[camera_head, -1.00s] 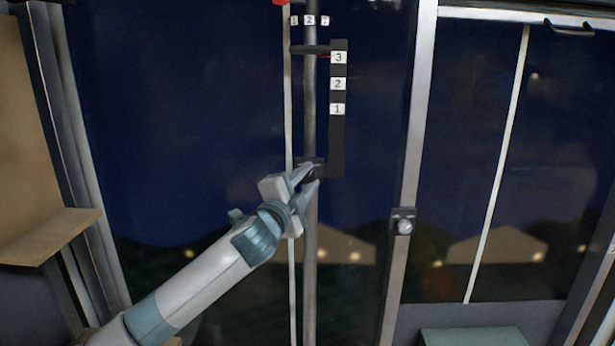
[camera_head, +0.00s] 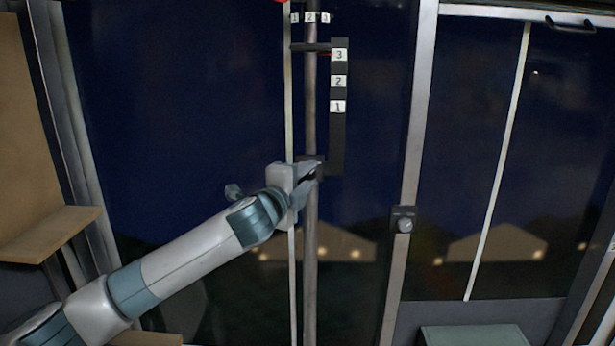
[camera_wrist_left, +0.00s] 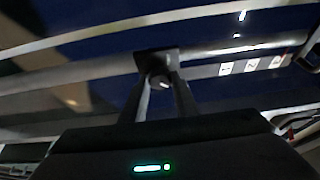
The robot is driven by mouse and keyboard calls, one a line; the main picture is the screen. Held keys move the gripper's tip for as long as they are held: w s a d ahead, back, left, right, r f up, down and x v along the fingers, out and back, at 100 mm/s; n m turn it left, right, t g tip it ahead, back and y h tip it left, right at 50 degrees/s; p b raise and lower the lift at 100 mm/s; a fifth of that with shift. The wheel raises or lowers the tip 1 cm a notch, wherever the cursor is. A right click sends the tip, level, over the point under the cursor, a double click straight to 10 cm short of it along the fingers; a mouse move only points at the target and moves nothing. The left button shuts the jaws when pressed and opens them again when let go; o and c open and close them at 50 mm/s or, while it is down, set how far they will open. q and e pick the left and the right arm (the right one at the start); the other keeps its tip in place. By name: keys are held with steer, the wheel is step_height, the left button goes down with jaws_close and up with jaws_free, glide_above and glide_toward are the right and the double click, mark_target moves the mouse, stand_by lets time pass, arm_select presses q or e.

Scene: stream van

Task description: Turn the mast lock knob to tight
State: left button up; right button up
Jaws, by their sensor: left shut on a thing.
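The mast (camera_head: 310,250) is a grey vertical pole in the middle of the head view. A dark lock knob sits on it at the lower end of a black numbered bracket; my gripper mostly covers it there. In the left wrist view the round dark knob (camera_wrist_left: 159,82) shows between the fingertips, with a small light mark on its face. My left gripper (camera_head: 312,178) is shut on this knob, and it also shows in the left wrist view (camera_wrist_left: 158,92). The knob's exact turn is hard to read. My right gripper is not in view.
The black bracket (camera_head: 337,140) carries white labels 3, 2 and 1. More number labels (camera_head: 310,17) sit at the mast's top. A wooden shelf (camera_head: 45,235) stands at left, a greenish box (camera_head: 475,336) at lower right.

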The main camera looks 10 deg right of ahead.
arm_select(q)
steer(key=o, duration=1.1)
steer(key=shift+w, duration=0.1)
steer(key=shift+c, duration=0.2)
steer(key=shift+b+v, duration=0.55)
steer(key=shift+v, duration=0.25)
steer(key=b+v, duration=0.7)
steer(key=v, duration=0.8)
steer(key=shift+s+a, duration=0.2)
steer(key=shift+s, duration=0.15)
